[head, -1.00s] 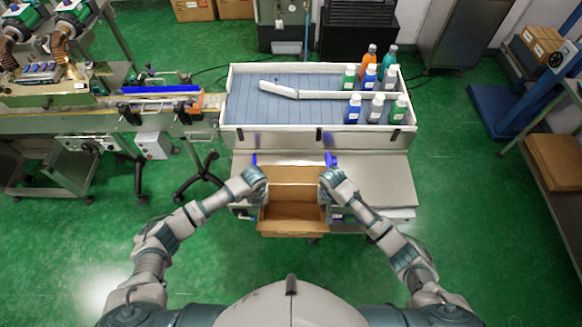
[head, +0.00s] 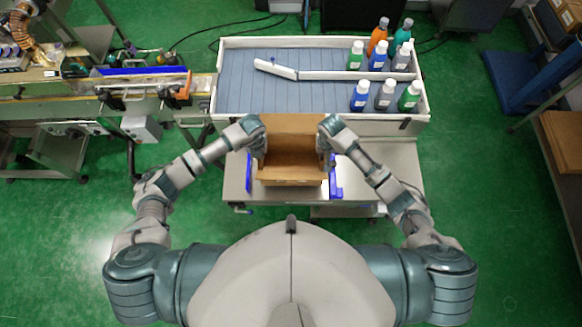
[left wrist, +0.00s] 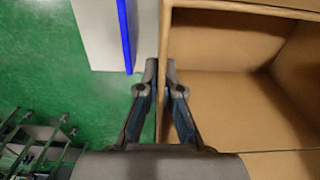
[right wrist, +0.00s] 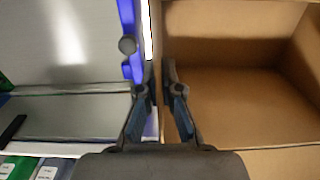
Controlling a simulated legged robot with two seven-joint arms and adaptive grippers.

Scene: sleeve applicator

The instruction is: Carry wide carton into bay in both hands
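The wide carton (head: 290,172) is brown and open-topped, with a flap standing at its far side. It is upright over the grey table, between two blue guides, left (head: 249,172) and right (head: 335,178), that flank the bay. I cannot tell whether its base touches the table. My left gripper (left wrist: 160,68) is shut on the carton's left wall, one finger inside and one outside. My right gripper (right wrist: 159,70) is shut on the right wall the same way. A blue guide also shows outside the carton in the left wrist view (left wrist: 124,35) and right wrist view (right wrist: 129,30).
Behind the bay stands a white-walled tray (head: 235,127) with a grey slatted floor and several bottles (head: 384,95) at its right. A conveyor (head: 90,88) stands at the left. Bare table (head: 385,165) lies right of the bay.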

